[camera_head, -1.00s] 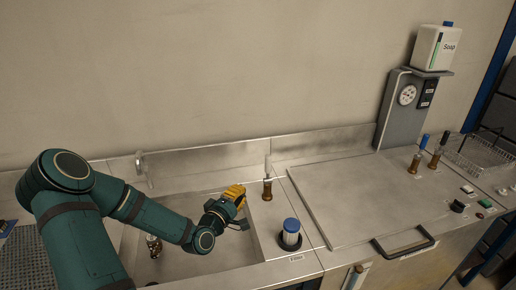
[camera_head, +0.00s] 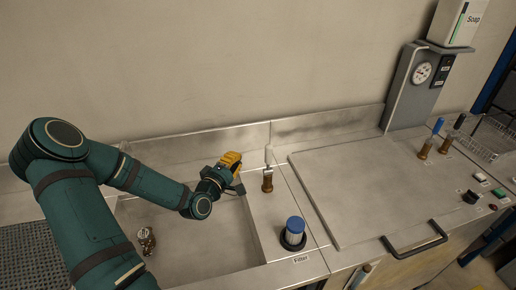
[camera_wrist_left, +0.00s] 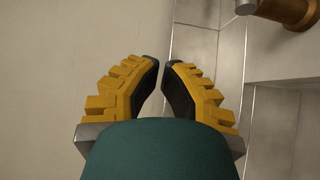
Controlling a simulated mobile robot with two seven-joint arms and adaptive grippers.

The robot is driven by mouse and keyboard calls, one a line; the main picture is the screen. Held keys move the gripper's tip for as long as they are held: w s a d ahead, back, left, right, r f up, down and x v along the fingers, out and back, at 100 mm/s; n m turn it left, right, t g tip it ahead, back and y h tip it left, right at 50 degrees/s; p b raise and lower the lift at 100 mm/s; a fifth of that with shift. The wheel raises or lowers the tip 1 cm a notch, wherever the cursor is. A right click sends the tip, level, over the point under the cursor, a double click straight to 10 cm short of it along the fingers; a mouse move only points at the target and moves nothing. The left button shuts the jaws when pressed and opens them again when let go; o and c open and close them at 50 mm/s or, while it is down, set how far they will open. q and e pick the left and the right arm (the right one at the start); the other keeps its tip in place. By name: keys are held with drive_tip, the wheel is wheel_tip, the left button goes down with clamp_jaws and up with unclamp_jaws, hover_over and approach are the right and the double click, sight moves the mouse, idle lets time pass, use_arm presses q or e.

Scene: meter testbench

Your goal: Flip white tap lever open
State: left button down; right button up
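The white tap lever (camera_head: 268,156) stands upright on a brass tap base (camera_head: 267,181) on the steel strip between the sink and the flat panel. My left gripper (camera_head: 235,162), with yellow fingers, is just left of the lever, at about its height in the picture and apart from it. In the left wrist view its fingers (camera_wrist_left: 161,64) converge with only a thin gap at the tips and hold nothing. A brass part (camera_wrist_left: 288,8) with a grey end shows at that view's top right, clear of the fingers. My right gripper is out of view.
The sink (camera_head: 200,245) lies below my left arm. A blue-capped filter (camera_head: 293,232) stands in front of the tap. The flat steel panel (camera_head: 370,185) to the right is clear. Blue (camera_head: 431,140) and black (camera_head: 453,136) levers stand farther right. The wall is close behind.

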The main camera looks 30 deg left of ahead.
sight(268, 160)
use_arm(q)
drive_tip(key=w+d, duration=0.2)
drive_tip(key=w, duration=0.7)
drive_tip(key=shift+d+p, duration=0.3)
drive_tip(key=shift+d, duration=0.1)
